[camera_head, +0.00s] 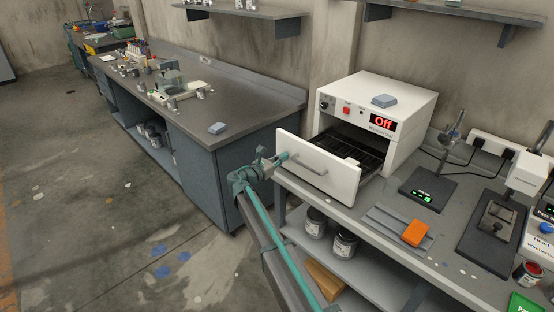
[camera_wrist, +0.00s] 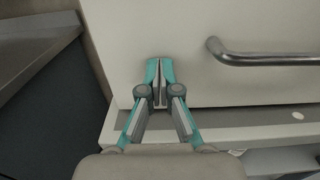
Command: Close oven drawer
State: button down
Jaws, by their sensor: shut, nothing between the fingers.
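The white oven (camera_head: 408,105) stands on the grey bench with its display reading "Off". Its drawer (camera_head: 345,186) is pulled out toward the left, with a dark rack showing inside. The drawer's white front panel also fills much of the wrist view (camera_wrist: 130,35). A grey bar handle (camera_head: 307,164) is on the panel, and it also shows in the wrist view (camera_wrist: 265,60). My gripper (camera_head: 283,157) is shut and empty, with its teal fingertips (camera_wrist: 160,66) at the panel, left of the handle. I cannot tell whether they touch it.
A blue-grey block (camera_head: 384,100) lies on the oven. On the bench (camera_head: 340,208) are a scale (camera_head: 428,191) and an orange block (camera_head: 415,232). Dark cans (camera_head: 344,245) stand on the shelf below. Another workbench (camera_head: 245,115) stands to the left, and the floor before it is open.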

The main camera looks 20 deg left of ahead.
aim_at(319, 143)
jog(key=shift+w, duration=0.1)
dwell(0.3)
jog(key=b+x, duration=0.2)
jog(key=x, duration=2)
jog(key=shift+w+d+f+b, duration=0.15)
jog(key=shift+w+b, duration=0.05)
jog(key=shift+b, duration=0.2)
jog(key=shift+w+d, duration=0.25)
jog(key=shift+w, duration=0.5)
jog(key=shift+w+r, duration=0.1)
jog(key=shift+r, duration=0.1)
